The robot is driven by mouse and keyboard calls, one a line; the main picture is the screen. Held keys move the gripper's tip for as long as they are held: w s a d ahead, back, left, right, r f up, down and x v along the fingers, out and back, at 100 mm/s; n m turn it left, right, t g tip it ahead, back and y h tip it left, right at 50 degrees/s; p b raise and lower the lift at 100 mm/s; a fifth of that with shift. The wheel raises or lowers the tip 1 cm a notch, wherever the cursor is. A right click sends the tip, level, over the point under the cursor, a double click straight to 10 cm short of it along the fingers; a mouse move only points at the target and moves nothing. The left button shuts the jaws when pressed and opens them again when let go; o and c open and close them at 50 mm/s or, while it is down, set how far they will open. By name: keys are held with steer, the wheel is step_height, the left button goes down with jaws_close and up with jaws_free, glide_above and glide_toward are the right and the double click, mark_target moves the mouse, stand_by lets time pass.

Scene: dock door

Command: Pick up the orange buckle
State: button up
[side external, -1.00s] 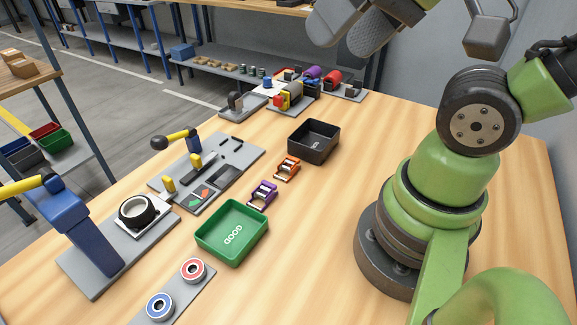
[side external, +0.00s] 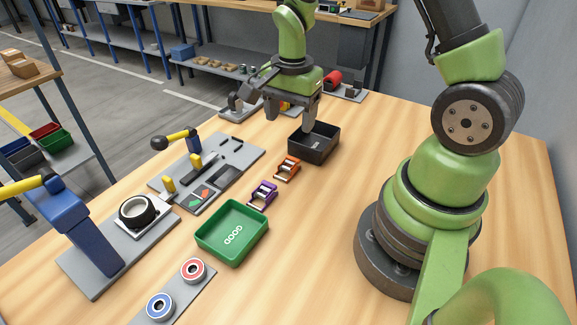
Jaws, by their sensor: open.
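The orange buckle (side external: 287,168) lies on the wooden table, between the black tray and the purple buckle (side external: 262,194). My gripper (side external: 288,104) is above the far side of the table, beyond and higher than the orange buckle. Its jaws are open with nothing between them. The orange buckle is in plain view and apart from my gripper.
A green tray (side external: 207,255) stands nearer, past the purple buckle. A grey panel (side external: 238,148) with levers and arrow buttons lies to the left. Coloured items at the back are partly hidden by my gripper.

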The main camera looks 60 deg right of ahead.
glide_above(288, 162)
steer(key=shift+m, duration=0.3)
steer(key=f, duration=0.5)
steer(key=shift+s+d+f, duration=0.15)
steer(key=shift+s+f, duration=0.15)
steer(key=shift+w+f, duration=0.15)
steer(key=shift+f, duration=1.35)
steer(key=shift+w+f, duration=0.1)
steer(key=shift+f, duration=1.35)
steer(key=c, duration=1.1)
